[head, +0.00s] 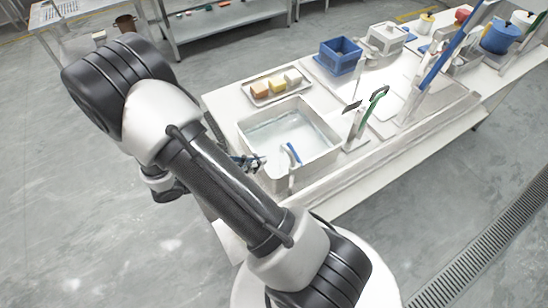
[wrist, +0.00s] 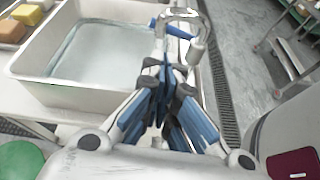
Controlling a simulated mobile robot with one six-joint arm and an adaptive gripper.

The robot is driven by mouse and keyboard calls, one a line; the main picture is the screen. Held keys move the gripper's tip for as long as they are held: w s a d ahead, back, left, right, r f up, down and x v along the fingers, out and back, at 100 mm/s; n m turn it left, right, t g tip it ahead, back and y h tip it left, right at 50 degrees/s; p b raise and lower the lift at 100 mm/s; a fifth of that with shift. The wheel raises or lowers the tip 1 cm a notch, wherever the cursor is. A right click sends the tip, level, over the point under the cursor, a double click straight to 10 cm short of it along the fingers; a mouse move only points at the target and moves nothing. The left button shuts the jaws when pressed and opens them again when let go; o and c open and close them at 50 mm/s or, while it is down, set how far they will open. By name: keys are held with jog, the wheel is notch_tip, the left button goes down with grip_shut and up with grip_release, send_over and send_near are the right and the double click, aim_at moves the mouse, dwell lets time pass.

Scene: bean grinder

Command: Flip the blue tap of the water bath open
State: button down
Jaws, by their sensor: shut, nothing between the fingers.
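The water bath is a white rectangular basin (head: 325,158) with clear water in it, on the bench. It also shows at the upper left of the wrist view (wrist: 95,95). The tap is a pale curved pipe (wrist: 200,35) at the basin's near edge, with a blue lever (wrist: 178,32). In the head view the blue lever (head: 291,153) points up and left above the basin's front. My gripper (head: 260,162) is shut and empty, left of the tap. In the wrist view its blue-and-black fingertips (wrist: 164,72) are together just below the lever; I cannot tell whether they touch it.
A white tray (head: 259,101) with several coloured blocks sits behind the basin. A blue crate (head: 340,57) stands farther back. Upright holders with a green-handled tool (head: 375,98) stand right of the basin. Open grey floor lies left of the bench.

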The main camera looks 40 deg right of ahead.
aim_at(295, 154)
jog(key=f+h, duration=0.1)
jog(key=f+m+h, duration=0.1)
jog(key=f+h, duration=0.1)
jog(key=shift+w+a+f+m+b, duration=0.1)
jog(key=shift+w+f+m+b, duration=0.05)
jog(key=shift+w+m+b, duration=0.2)
jog(key=shift+s, duration=0.1)
jog(key=b+x, duration=0.1)
jog(key=x, duration=0.9)
jog(key=shift+b, duration=0.4)
jog(key=shift+s, duration=0.1)
